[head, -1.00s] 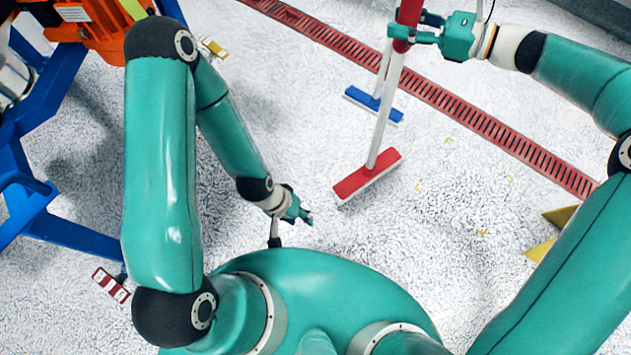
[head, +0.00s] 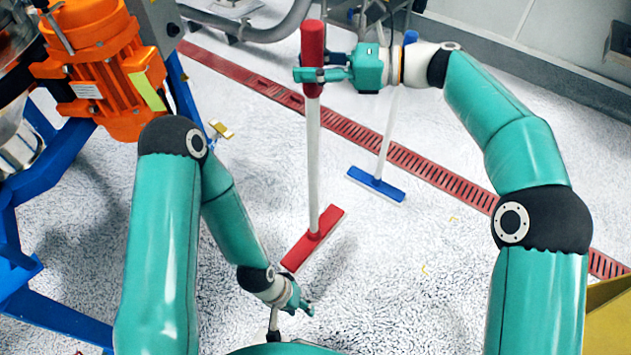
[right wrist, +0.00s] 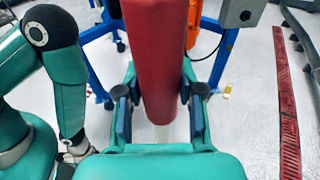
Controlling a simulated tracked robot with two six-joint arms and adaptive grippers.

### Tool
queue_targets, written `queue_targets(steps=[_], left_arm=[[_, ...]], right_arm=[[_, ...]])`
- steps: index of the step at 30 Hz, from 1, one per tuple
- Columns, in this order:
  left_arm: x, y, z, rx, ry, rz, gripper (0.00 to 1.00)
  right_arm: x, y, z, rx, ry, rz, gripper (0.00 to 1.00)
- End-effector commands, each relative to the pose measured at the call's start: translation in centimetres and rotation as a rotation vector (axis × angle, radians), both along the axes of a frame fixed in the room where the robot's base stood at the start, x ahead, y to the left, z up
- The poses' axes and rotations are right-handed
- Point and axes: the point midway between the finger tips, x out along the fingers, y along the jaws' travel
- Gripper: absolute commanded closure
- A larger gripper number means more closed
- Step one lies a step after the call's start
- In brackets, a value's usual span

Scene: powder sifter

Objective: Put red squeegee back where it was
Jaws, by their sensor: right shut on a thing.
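The red squeegee (head: 314,165) has a white pole, a red grip on top and a red head (head: 313,238) low over the floor. It stands nearly upright; whether its head touches the floor I cannot tell. My right gripper (head: 312,76) is shut around the red grip. In the right wrist view the red grip (right wrist: 152,60) sits between the fingers of my right gripper (right wrist: 158,105). My left gripper (head: 303,303) is low, below the red head in the picture and apart from it; its finger opening is too small to judge.
A blue squeegee (head: 377,185) stands behind to the right, leaning toward piping (head: 270,30) at the wall. A red floor grate (head: 430,162) crosses behind. A blue frame with an orange motor (head: 105,80) is at left. A yellow object (head: 610,315) is at lower right. Floor between is clear.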

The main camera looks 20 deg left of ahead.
Motion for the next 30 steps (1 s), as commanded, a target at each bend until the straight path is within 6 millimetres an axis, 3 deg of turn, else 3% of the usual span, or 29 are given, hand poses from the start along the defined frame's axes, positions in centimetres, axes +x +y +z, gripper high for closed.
queue_targets(steps=[15,26,30], left_arm=[[0.0,0.0,-5.3,0.0,0.0,0.0,0.6],[0.0,0.0,-6.1,0.0,0.0,0.0,0.6],[0.0,0.0,-7.0,0.0,0.0,0.0,0.6]], right_arm=[[0.0,-0.1,-11.2,0.005,0.0,-0.003,1.0],[0.1,-0.1,-13.5,0.005,-0.002,-0.004,1.0],[0.1,-0.2,-15.4,0.004,0.0,-0.004,1.0]])
